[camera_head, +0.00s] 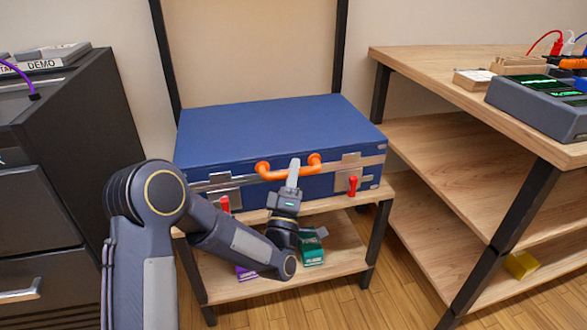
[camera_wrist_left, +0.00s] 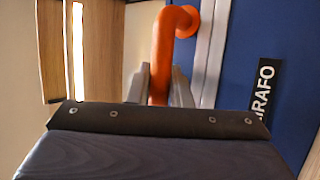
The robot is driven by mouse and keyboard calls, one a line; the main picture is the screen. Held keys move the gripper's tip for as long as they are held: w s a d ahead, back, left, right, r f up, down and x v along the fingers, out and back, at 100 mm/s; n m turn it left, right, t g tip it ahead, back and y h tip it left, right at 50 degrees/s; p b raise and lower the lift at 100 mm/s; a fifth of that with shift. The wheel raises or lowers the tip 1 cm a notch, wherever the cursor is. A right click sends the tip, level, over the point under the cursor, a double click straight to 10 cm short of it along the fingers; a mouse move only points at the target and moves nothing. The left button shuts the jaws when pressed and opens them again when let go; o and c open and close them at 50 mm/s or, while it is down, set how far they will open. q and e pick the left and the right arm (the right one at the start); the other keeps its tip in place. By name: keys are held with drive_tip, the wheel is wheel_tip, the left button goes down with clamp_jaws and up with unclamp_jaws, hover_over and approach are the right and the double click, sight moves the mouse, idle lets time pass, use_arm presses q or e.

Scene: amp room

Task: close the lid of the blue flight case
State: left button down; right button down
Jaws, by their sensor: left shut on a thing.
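The blue flight case (camera_head: 270,130) stands on the upper shelf of a small wooden rack, and its lid looks down flat on the base. An orange handle (camera_head: 268,171) is on the lid's front edge. My left gripper (camera_head: 293,172) is shut on this handle; the wrist view shows the orange bar (camera_wrist_left: 161,65) between its fingers. The case's blue surface (camera_wrist_left: 255,50) with white lettering lies to the right there. Two red latch tabs hang at the front: the left one (camera_head: 225,204) and the right one (camera_head: 352,186). My right gripper is out of view.
The rack's lower shelf (camera_head: 225,285) holds a green box (camera_head: 312,252) and a purple one (camera_head: 245,273), partly behind my arm. A dark drawer cabinet (camera_head: 60,170) stands at left. A wooden workbench (camera_head: 450,65) with a grey device (camera_head: 540,105) is at right.

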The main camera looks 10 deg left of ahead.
use_arm(q)
drive_tip(key=shift+d+f, duration=0.1)
drive_tip(key=shift+f, duration=0.4)
drive_tip(key=c, duration=1.5)
unclamp_jaws()
drive_tip(key=shift+o, duration=0.9)
drive_tip(key=shift+r, duration=0.15)
drive_tip(key=shift+s, duration=0.1)
drive_tip(key=v, duration=0.8)
drive_tip(key=shift+p, duration=0.45)
